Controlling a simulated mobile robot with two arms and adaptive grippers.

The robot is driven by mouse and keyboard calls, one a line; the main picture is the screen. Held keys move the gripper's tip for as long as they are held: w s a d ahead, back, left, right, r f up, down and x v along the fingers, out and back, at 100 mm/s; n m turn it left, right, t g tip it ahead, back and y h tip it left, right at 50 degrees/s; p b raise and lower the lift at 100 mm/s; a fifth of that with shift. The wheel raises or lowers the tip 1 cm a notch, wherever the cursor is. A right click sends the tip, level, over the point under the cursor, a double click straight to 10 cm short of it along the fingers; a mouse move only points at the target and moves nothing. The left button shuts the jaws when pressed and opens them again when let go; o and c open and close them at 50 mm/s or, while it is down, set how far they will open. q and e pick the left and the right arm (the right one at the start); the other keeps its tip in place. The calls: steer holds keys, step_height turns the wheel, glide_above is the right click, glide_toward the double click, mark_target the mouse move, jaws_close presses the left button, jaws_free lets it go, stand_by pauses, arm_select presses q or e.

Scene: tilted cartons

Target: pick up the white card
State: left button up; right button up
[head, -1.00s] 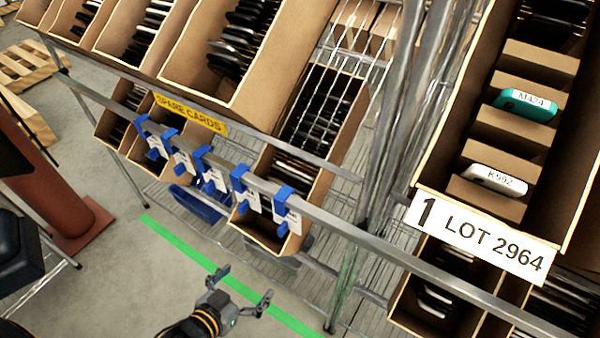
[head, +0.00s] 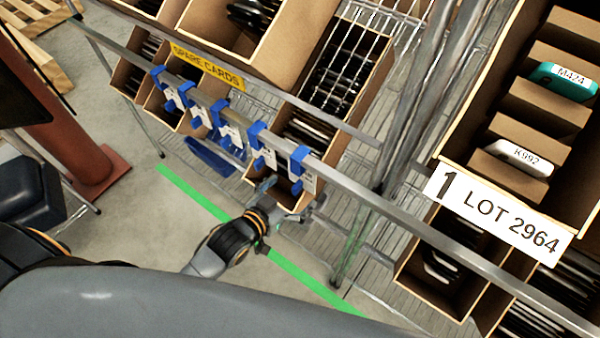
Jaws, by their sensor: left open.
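Several white cards hang from blue clips along the metal rail, below a yellow "SPARE CARDS" label (head: 207,66). The rightmost white card (head: 309,183) hangs from its blue clip (head: 299,157). Another white card (head: 267,160) hangs just left of it. My left gripper (head: 291,197) is open and empty, with its fingers spread just below these two cards. I cannot tell whether it touches a card. My right gripper is not in view.
Cartons of dark devices stand tilted on the wire rack behind the rail. A "LOT 2964" sign (head: 498,215) fronts the right carton, which holds a teal device (head: 563,82) and a white device (head: 520,158). A green line (head: 195,193) crosses the floor.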

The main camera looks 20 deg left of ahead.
mark_target(300, 183)
arm_select(q)
steer(key=x, duration=0.4)
steer(key=shift+w+a, duration=0.1)
steer(key=shift+a, duration=0.1)
steer(key=shift+r, duration=0.1)
steer(key=c, duration=1.1)
steer(key=shift+r, duration=0.1)
